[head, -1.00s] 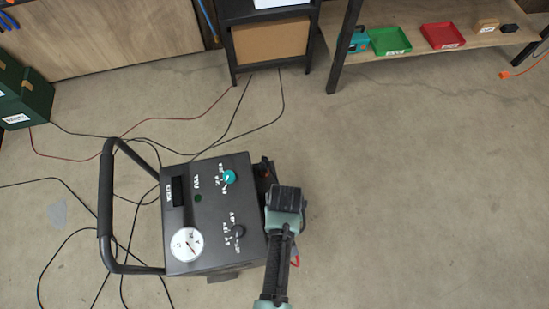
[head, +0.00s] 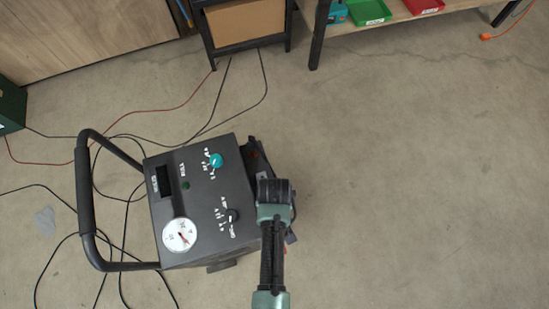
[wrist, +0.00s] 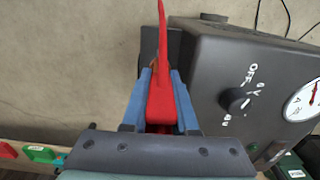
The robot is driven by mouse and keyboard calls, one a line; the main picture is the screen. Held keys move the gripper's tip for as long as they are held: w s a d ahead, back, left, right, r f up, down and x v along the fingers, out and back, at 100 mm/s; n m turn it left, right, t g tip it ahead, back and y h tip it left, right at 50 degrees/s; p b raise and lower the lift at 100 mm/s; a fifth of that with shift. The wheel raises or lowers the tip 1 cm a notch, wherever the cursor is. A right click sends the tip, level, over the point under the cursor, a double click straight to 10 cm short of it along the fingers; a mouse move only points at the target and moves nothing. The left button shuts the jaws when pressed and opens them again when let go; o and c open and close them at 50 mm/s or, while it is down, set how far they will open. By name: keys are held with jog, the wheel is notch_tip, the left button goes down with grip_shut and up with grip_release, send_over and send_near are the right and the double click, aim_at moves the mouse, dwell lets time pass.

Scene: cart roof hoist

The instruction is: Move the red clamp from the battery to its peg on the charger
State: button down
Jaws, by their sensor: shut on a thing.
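The red clamp (wrist: 160,98) is between the two blue fingers of my gripper (wrist: 158,85) in the wrist view. The gripper is shut on it, and the clamp's narrow red end points away from the fingers. The charger (head: 205,205) is a dark box with a dial, two knobs and a black handle; it also shows in the wrist view (wrist: 215,60). My gripper is beside the charger's right side in the head view, where my arm hides the fingers and the clamp. The peg and the battery cannot be made out.
Black and red cables (head: 125,137) lie on the floor behind and left of the charger. A shelf with a green tray (head: 368,11) and a red tray (head: 424,5) stands at the back. The floor at right is clear.

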jog(key=shift+f+b, duration=1.55)
jog(key=shift+f, duration=0.85)
jog(key=shift+f+b, duration=0.6)
jog(key=shift+f, duration=1)
dwell(0.3)
jog(key=c, duration=0.6)
grip_release()
notch_tip(320, 180, up, 13)
jog(key=shift+f+p, duration=0.1)
jog(key=shift+p, duration=1.15)
